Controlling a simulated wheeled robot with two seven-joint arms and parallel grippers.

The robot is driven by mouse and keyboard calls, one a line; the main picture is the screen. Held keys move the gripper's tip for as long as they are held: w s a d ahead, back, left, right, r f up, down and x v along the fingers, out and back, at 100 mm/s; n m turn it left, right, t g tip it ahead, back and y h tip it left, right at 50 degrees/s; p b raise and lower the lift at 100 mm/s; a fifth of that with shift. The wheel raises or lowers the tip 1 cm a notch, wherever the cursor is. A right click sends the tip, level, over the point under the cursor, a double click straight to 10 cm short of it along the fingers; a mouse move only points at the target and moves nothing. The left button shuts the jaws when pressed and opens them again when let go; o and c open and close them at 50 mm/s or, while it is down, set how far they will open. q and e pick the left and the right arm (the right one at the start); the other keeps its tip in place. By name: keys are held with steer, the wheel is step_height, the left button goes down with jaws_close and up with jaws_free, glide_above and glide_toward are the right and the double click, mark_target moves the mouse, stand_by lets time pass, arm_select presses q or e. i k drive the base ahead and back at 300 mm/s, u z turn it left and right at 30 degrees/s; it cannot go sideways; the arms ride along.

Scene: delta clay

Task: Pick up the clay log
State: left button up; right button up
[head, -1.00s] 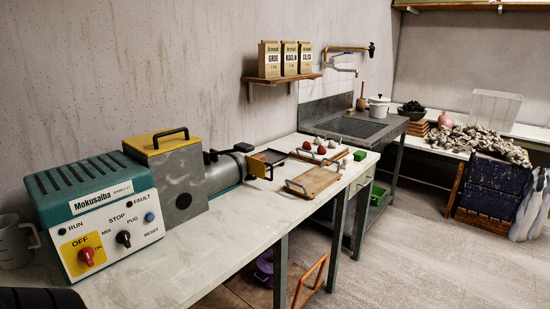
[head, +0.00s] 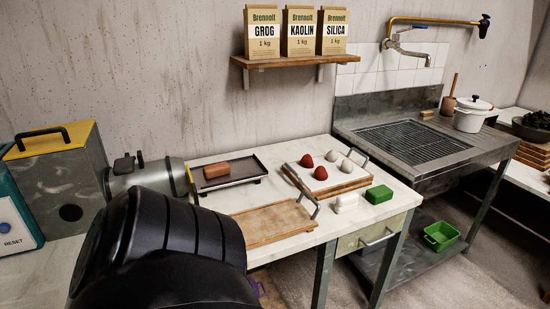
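A reddish-brown clay log (head: 216,168), short and block-like, lies on a dark flat tray (head: 250,165) at the mouth of the grey pug mill barrel (head: 150,180). Nothing touches the log from above. A black link of my own arm rises at the lower left, in front of the bench and part of the barrel. Neither gripper shows in the head view, so I cannot see what either one holds.
A wooden board with a metal handle (head: 270,223) lies in front of the tray. To its right, another board (head: 345,181) bears red and whitish lumps. A green block (head: 379,194) and a small white object (head: 346,202) sit near the bench edge. A sink (head: 415,145) stands farther right.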

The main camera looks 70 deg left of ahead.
mark_target(220, 170)
steer(key=i, duration=0.8)
steer(key=u, duration=3.45)
